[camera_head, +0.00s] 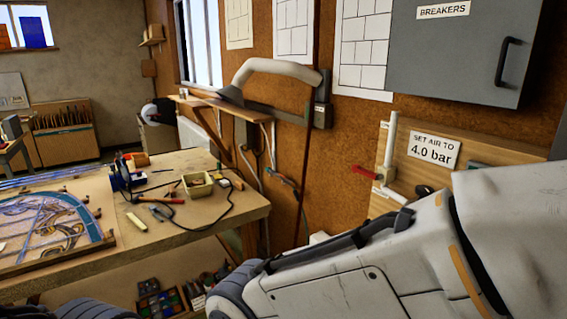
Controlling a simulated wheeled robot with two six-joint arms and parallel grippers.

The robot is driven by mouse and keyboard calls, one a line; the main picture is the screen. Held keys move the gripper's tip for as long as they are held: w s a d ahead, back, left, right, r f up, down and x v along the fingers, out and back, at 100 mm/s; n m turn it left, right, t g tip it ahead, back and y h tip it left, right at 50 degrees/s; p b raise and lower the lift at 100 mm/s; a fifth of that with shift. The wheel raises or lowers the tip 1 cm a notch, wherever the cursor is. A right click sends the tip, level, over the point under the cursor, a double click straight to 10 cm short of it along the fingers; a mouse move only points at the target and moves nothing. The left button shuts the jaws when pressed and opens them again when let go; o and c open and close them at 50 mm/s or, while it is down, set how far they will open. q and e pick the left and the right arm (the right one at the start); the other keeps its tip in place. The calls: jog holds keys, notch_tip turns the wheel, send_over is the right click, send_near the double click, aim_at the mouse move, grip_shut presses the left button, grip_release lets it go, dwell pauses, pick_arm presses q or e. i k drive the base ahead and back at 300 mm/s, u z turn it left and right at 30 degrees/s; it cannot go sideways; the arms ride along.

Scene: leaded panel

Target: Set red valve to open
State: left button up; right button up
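The red valve handle (365,172) sits on a white vertical pipe (391,145) at the right, in front of a wooden board on the wall. The handle sticks out to the left, roughly crosswise to the pipe. My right arm crosses the lower right of the view, and its pale links hide what lies below the valve. Neither gripper shows in the view. Nothing of mine is seen touching the handle.
A sign reading "SET AIR TO 4.0 bar" (434,149) is right of the pipe. A grey breaker cabinet (450,50) hangs above. A workbench (180,238) with tools and a leaded panel (45,229) stands at the left. A narrow wooden shelf (222,108) juts from the wall.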

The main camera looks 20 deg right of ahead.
aim_at(356, 168)
jog(key=u, duration=0.3)
jog(key=i, duration=3.15)
jog(key=z, duration=2.4)
